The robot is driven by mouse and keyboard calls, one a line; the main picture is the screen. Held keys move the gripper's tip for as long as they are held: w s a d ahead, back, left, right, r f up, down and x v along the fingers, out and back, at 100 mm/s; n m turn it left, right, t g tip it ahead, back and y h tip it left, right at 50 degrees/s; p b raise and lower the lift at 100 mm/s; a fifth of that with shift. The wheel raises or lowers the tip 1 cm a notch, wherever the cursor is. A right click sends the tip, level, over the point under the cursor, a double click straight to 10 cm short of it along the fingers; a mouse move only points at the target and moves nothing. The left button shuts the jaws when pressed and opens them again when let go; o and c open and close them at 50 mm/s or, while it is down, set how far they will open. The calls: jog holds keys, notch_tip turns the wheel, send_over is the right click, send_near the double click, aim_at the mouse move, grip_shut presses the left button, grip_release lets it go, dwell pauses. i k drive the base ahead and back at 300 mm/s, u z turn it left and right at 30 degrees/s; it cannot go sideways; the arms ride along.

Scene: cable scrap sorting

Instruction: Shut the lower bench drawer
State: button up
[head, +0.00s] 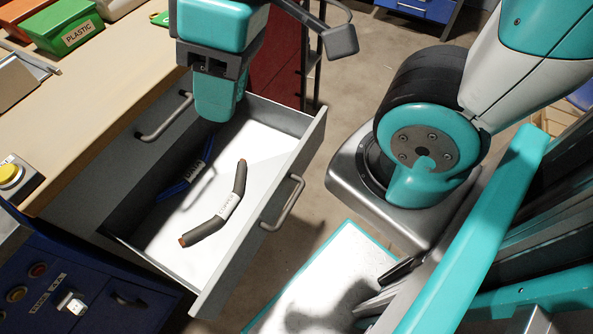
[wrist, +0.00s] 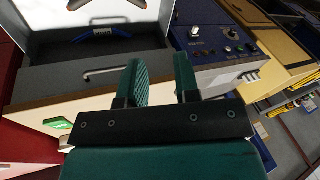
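The lower bench drawer (head: 262,235) stands pulled well out of the bench in the head view, its bar handle (head: 283,203) on the front panel. Inside lie a dark grey cable (head: 240,180) with a white label and a blue cable (head: 172,190). The drawer's pale inside (wrist: 40,35) shows upside down at the top left of the wrist view. My gripper (head: 216,108) points down over the drawer's far inner end, near the bench face. In the wrist view, its two green fingers (wrist: 160,68) are apart with nothing between them. Its height above the drawer is unclear.
An upper drawer handle (head: 165,118) sticks out from the bench face beside my gripper. The bench top (head: 95,110) holds a green PLASTIC bin (head: 70,32) and a yellow button (head: 10,174). A blue control panel (head: 65,280) stands at lower left. Open floor (head: 380,35) lies behind.

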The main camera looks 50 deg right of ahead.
aim_at(278, 143)
jog(key=k, duration=0.45)
jog(key=z, duration=2.15)
jog(key=k, duration=0.55)
jog(key=u, duration=0.95)
